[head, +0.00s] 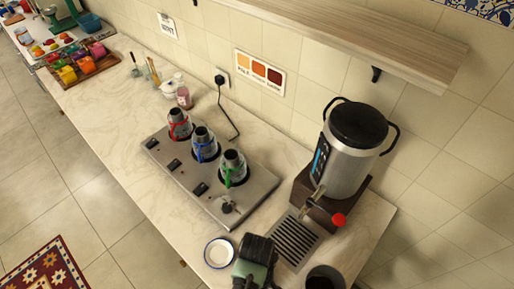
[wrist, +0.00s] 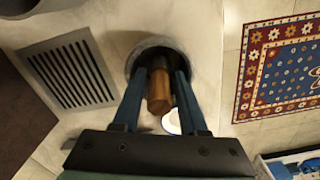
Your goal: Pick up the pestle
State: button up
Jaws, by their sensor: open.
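The pestle's brown wooden handle (wrist: 159,92) shows in the middle of the wrist view. Its far end goes into a dark round mortar (wrist: 137,52), whose inside is mostly hidden. My gripper (wrist: 161,72) is open, with one blue finger to the left of the handle and one to the right. The fingertips reach to the mortar's opening; whether they touch the pestle I cannot tell. In the head view my gripper (head: 254,264) is at the bottom edge, over the counter's front part, and it hides the pestle and mortar.
A white saucer (head: 219,252) lies left of my gripper. A metal drain grille (head: 294,240) and the samovar (head: 350,150) are to the right. A dark round vessel (head: 325,279) stands at the bottom right. A burner plate with several pots (head: 210,180) lies farther back.

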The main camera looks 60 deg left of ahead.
jog(key=shift+f, duration=0.15)
grip_shut()
dwell(0.4)
